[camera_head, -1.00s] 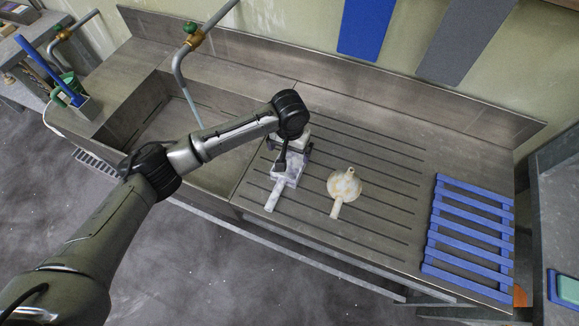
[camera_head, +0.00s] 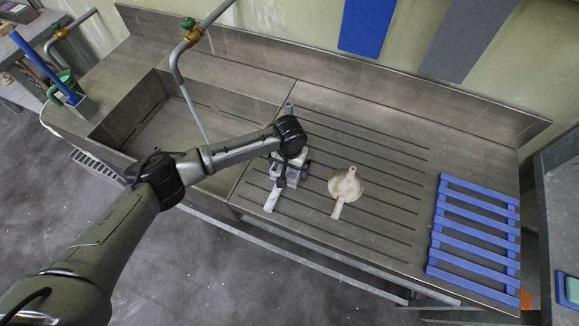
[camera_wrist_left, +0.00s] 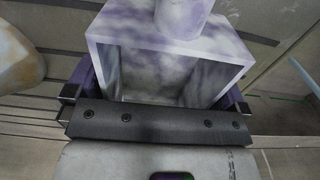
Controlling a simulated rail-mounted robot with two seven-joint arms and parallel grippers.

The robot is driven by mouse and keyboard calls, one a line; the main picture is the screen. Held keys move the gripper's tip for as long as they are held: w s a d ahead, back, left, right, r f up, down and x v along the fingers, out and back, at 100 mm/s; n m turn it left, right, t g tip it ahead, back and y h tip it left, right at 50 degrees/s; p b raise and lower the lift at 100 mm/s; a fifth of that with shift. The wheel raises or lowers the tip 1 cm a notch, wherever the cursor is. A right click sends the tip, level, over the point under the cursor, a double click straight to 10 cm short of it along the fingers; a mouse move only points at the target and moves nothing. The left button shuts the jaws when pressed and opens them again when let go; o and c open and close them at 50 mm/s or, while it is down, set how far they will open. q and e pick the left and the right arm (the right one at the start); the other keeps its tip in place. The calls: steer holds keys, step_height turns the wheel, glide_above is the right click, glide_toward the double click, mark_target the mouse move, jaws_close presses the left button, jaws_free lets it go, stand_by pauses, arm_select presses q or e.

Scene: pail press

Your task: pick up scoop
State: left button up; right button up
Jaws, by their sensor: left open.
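The scoop, a pale box-shaped body with purple-grey marbling and a round handle (camera_head: 271,199), lies on the grooved drainboard with the handle toward the front edge. Its body is mostly hidden under my left gripper (camera_head: 290,171) in the head view. In the left wrist view the hollow scoop body (camera_wrist_left: 222,48) fills the middle, its open side facing the gripper palm. My left gripper is open, with dark fingers on either side of the scoop body. I cannot tell whether the fingers touch it. My right gripper is not in view.
A blue slatted rack (camera_head: 437,232) is at the drainboard's right end. The sink basin (camera_head: 140,105) is left, with a tap (camera_head: 187,55) above it. The drainboard behind the funnel is clear.

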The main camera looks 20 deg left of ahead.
arm_select(q)
steer(key=c, duration=0.7)
steer(key=shift+o, duration=0.2)
